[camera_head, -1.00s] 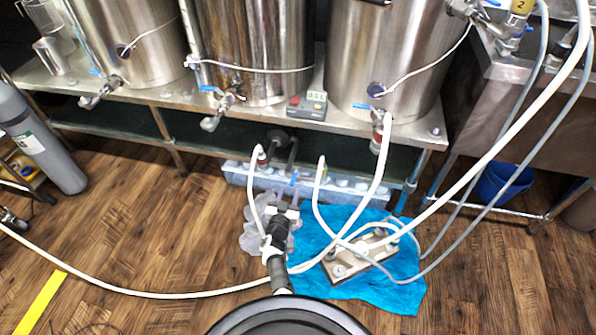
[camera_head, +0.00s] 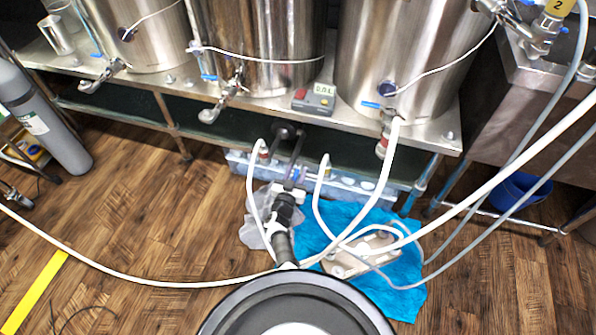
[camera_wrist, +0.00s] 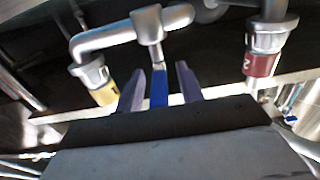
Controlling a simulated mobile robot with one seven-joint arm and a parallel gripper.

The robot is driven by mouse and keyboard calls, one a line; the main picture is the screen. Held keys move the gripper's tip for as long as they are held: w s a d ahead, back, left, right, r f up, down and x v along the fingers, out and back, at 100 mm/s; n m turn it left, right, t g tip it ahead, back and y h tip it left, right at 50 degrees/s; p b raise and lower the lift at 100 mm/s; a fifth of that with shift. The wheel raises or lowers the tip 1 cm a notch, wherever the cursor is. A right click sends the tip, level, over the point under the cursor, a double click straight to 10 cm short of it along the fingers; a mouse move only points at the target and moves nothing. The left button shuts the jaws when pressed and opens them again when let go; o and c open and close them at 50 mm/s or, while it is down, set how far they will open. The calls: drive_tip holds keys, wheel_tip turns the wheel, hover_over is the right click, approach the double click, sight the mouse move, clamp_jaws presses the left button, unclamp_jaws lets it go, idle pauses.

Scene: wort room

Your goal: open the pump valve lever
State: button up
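The blue pump valve lever (camera_wrist: 159,88) hangs below a steel pipe fitting (camera_wrist: 150,28) in the wrist view. My gripper (camera_wrist: 161,84) is open, with one purple-grey finger on each side of the lever. Gaps show between the lever and both fingers, so it is not gripped. In the head view my gripper (camera_head: 296,174) is under the front of the steel bench, by the dark pump (camera_head: 287,131).
Hose couplings with a yellow band (camera_wrist: 104,95) and a red band (camera_wrist: 262,64) flank the fitting. White hoses (camera_head: 384,185) loop to the right of my arm. A blue cloth (camera_head: 403,270) lies on the floor. Steel kettles (camera_head: 262,45) stand on the bench (camera_head: 427,128).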

clamp_jaws()
drive_tip(key=shift+a+m+h, duration=0.25)
drive_tip(key=shift+m+h, duration=0.05)
drive_tip(key=m+g+h+b, duration=0.2)
drive_tip(key=g+h+b, duration=0.1)
drive_tip(key=b, duration=0.1)
drive_tip(key=w+a+m+g+h+b, duration=0.1)
drive_tip(key=m+g+h+b, duration=0.2)
drive_tip(key=b, duration=0.1)
drive_tip(key=w+a+m+g+h+b, duration=0.1)
drive_tip(key=m+g+h+b, duration=0.1)
drive_tip(key=m+h+b, duration=0.1)
drive_tip(key=shift+g+h+b, duration=0.3)
drive_tip(key=shift+g+b, duration=0.1)
drive_tip(key=shift+r, duration=0.1)
idle(0.4)
